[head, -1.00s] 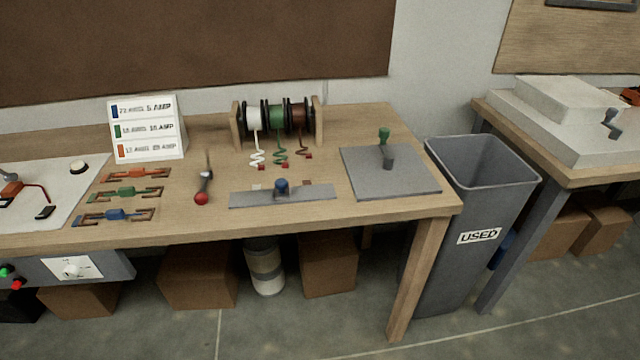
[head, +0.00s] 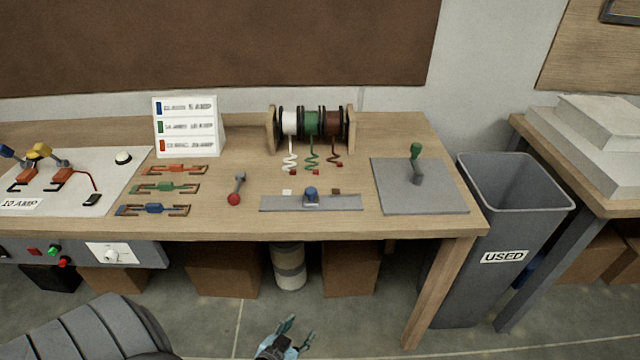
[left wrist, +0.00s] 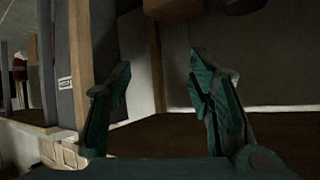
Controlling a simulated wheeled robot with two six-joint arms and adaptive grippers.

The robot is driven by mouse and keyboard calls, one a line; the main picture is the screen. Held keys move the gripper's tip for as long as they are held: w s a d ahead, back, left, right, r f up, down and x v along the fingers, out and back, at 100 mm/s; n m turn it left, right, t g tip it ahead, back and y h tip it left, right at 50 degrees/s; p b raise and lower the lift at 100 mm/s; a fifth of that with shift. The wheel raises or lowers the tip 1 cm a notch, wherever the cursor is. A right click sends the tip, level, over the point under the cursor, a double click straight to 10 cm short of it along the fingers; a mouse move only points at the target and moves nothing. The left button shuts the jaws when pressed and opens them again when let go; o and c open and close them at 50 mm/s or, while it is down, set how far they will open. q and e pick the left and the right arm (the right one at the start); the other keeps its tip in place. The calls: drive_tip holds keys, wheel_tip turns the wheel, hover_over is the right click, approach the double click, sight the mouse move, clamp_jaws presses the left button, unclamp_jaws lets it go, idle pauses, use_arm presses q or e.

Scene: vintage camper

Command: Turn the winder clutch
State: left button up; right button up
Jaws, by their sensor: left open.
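No part is labelled as a winder clutch, so I cannot tell which control it is. On the wooden bench (head: 340,222) stand a green-knobbed crank (head: 416,152) on a grey plate (head: 425,200), a blue knob (head: 311,193) on a grey strip (head: 342,203), and a red-balled lever (head: 236,190). Wire spools (head: 311,123) sit in a wooden stand behind the strip. My left gripper (head: 300,327) is open and empty, low in front of the bench and below its top. The left wrist view shows its parted fingers (left wrist: 160,72) with nothing between them. My right gripper is not in view.
A grey bin (head: 505,215) marked USED stands right of the bench. A white sign (head: 187,127), coloured fuse-like pieces (head: 165,189) and a white board (head: 50,190) with levers are at left. Boxes (head: 350,268) and a can (head: 289,266) stand below the bench.

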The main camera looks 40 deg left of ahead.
use_arm(q)
drive_tip(key=w+a+r+n+t+y+p, duration=0.1)
drive_tip(key=w+r+t, duration=0.15)
drive_tip(key=r, duration=0.35)
drive_tip(key=w+a+r+t+y+p, duration=0.1)
drive_tip(key=w+r, duration=0.2)
drive_tip(key=r, duration=0.4)
drive_tip(key=n+t+y+p, duration=0.1)
drive_tip(key=n+t+y, duration=0.1)
drive_tip(key=n+y, duration=0.15)
approach(309, 195)
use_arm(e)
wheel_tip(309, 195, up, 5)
use_arm(q)
drive_tip(key=b+x, duration=0.1)
drive_tip(key=x, duration=0.3)
drive_tip(key=b+x, duration=0.2)
drive_tip(key=x, duration=0.3)
drive_tip(key=shift+w+f, duration=0.25)
drive_tip(key=shift+w+a+r+b, duration=0.15)
drive_tip(key=shift+w+a+b, duration=0.05)
drive_tip(key=shift+w+b, duration=0.1)
drive_tip(key=shift+m, duration=0.25)
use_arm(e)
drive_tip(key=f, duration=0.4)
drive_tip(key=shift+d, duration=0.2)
use_arm(q)
clamp_jaws()
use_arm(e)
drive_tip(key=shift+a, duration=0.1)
